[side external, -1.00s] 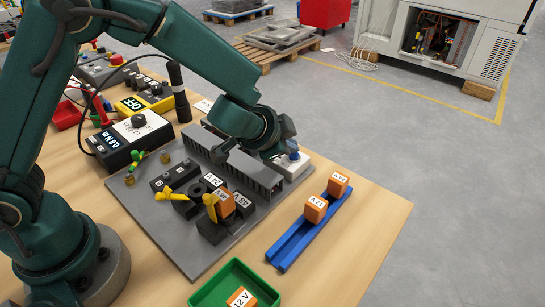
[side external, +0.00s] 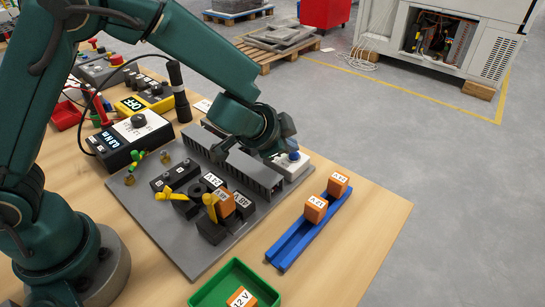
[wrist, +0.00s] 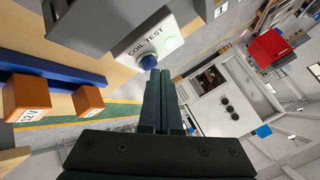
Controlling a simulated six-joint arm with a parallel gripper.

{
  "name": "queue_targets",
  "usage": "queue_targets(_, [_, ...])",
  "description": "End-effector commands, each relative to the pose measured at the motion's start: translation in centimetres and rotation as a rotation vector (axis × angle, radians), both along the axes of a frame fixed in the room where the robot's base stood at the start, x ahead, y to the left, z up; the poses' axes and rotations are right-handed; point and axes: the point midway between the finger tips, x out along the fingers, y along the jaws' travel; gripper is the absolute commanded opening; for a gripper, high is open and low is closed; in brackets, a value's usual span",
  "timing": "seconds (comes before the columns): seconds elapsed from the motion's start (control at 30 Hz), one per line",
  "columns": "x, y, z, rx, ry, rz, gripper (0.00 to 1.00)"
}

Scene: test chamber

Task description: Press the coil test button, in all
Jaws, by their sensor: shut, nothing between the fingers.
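The coil test box (side external: 293,168) is a small white block at the far right corner of the grey board, with a blue button (side external: 294,156) on top. In the wrist view the blue button (wrist: 148,62) sits beside the words "COIL TEST" and a pale green spot on the white face (wrist: 165,30). My gripper (wrist: 158,74) is shut and empty. Its fingertips are right at the button and overlap its edge in the wrist view. I cannot tell whether they touch it or whether it is pushed in. The wrist partly hides the box in the side view.
A grey slotted duct (side external: 250,172) runs along the board beside the box. A blue rail (side external: 300,236) holds orange relays to the right. A green tray (side external: 212,290) stands in front, and meters (side external: 130,140) stand at left. Bare table lies right of the rail.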

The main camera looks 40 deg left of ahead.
Motion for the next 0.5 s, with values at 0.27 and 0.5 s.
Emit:
queue_targets(0.27, [0.04,-0.03,0.97,-0.002,-0.002,-0.001,0.00])
queue_targets(0.5, [0.04,-0.03,0.98,-0.002,-0.002,-0.001,0.00])
